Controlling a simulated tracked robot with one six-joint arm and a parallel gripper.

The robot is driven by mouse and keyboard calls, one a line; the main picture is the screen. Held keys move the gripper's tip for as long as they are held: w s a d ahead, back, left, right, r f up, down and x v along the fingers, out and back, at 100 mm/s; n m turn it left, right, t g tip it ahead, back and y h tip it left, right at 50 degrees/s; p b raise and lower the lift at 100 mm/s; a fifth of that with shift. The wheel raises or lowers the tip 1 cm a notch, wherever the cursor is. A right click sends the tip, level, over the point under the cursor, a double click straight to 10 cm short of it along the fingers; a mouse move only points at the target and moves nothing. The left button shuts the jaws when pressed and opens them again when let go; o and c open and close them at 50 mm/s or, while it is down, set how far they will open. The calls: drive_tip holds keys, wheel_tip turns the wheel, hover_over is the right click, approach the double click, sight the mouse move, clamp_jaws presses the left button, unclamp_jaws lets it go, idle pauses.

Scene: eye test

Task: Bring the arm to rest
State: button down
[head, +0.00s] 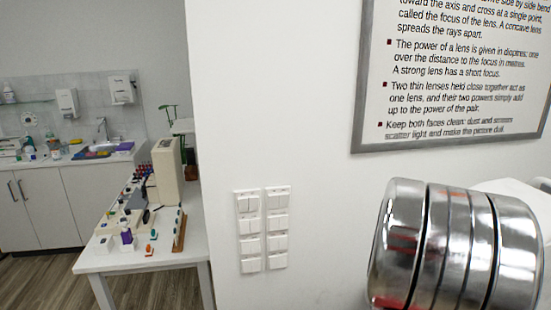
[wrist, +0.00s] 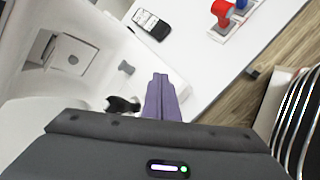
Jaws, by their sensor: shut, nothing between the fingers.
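My gripper (wrist: 160,82) shows in the wrist view, with its purple fingers closed together and nothing between them. The fingers point up the picture, over white surfaces. A black handset-like object (wrist: 152,25) lies beyond the fingertips, apart from them. A small black object (wrist: 122,104) shows just left of the fingers; I cannot tell what it is. My gripper is not in the head view.
In the head view a white table (head: 150,258) holds a beige device (head: 166,172) and several small items. A white wall with switches (head: 262,228) and a framed poster (head: 450,80) stands right. A sink counter (head: 60,158) is behind. Wooden floor (wrist: 262,85) shows beside the wrist-view surface.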

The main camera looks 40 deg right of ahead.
drive_tip(key=w+a+r+m+t+y, duration=0.2)
drive_tip(key=w+a+r+m+t, duration=0.15)
drive_tip(key=w+a, duration=0.7)
drive_tip(key=w+a+r+m+t+y, duration=0.2)
drive_tip(key=w+a+r, duration=0.3)
drive_tip(key=a, duration=1.1)
drive_tip(key=w+a+r+n+t+y, duration=0.2)
drive_tip(key=a+r, duration=0.1)
drive_tip(key=a, duration=0.7)
drive_tip(key=w+a+r+n+t+y, duration=0.1)
drive_tip(key=w+a+r+n+t, duration=0.1)
drive_tip(key=a, duration=0.9)
wheel_tip(320, 180, up, 2)
drive_tip(key=shift+w+a+r+t+y, duration=0.2)
drive_tip(key=shift+w+t+y, duration=0.2)
drive_tip(key=shift+w+t, duration=0.25)
drive_tip(key=shift+d+n, duration=0.1)
drive_tip(key=shift+n, duration=0.15)
